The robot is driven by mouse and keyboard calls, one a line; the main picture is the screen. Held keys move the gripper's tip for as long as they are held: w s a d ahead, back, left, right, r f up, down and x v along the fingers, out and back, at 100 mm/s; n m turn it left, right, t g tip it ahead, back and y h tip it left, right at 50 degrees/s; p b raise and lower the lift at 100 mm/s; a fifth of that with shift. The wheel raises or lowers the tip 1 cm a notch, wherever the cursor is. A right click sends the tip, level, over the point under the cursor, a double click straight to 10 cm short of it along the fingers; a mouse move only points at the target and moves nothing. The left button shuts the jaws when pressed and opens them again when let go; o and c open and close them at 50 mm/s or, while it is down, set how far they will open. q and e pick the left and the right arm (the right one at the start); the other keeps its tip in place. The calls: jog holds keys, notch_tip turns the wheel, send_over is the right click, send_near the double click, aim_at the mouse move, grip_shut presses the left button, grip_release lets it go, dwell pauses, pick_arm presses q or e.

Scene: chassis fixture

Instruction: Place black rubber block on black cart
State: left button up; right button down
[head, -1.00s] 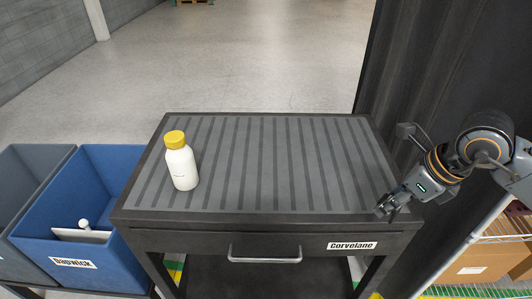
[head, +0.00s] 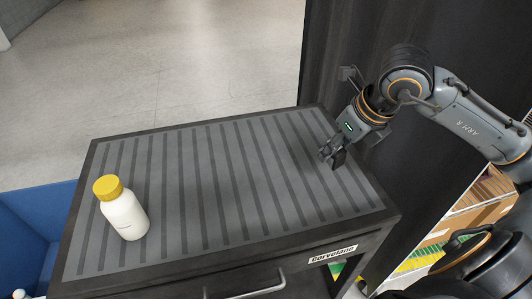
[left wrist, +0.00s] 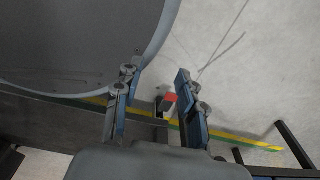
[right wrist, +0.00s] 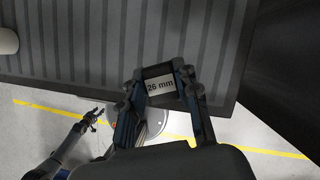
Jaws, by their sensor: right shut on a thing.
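The black cart (head: 365,218) has a grey ribbed top and a "Corvelane" label on its front. My right gripper (head: 333,158) is over the right part of the cart top. In the right wrist view, it (right wrist: 160,88) is shut on a dark block (right wrist: 160,86) whose pale face reads "26 mm". The block is hard to make out in the head view, and I cannot tell whether it touches the cart top. My left gripper (left wrist: 156,95) shows only in its wrist view, open and empty above the floor.
A white bottle with a yellow cap (head: 122,208) stands on the left part of the cart top. The middle of the top is clear. A blue bin (head: 40,225) is at the left. A dark curtain-like panel (head: 400,40) stands behind my right arm, with a shelf of cardboard boxes (head: 480,205) at the right.

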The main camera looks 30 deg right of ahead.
jog(key=w+f+p, duration=0.2)
jog(key=w+f, duration=0.1)
jog(key=w, duration=0.1)
jog(key=w+a+f+p, duration=0.1)
jog(key=w+f+p, duration=0.1)
jog(key=w, duration=0.2)
jog(key=w+f+p, duration=0.1)
jog(key=w+f, duration=0.2)
jog(key=w, duration=0.1)
jog(key=shift+w+a+f+p, duration=0.3)
jog(key=shift+a+p, duration=0.05)
jog(key=shift+p, duration=0.05)
jog(key=shift+w+f, duration=0.15)
jog(key=shift+f, duration=0.1)
jog(key=f+p, duration=0.1)
jog(key=f, duration=0.2)
jog(key=shift+w+a+p, duration=0.1)
jog(key=shift+w+p, duration=0.1)
jog(key=shift+p, duration=0.15)
jog(key=shift+f, duration=0.25)
pick_arm(q)
notch_tip(320, 180, up, 8)
jog(key=s, duration=0.1)
jog(key=shift+s+a, duration=0.15)
jog(key=shift+s, duration=0.05)
pick_arm(e)
jog(key=shift+f, duration=0.1)
pick_arm(q)
jog(key=shift+f, duration=0.15)
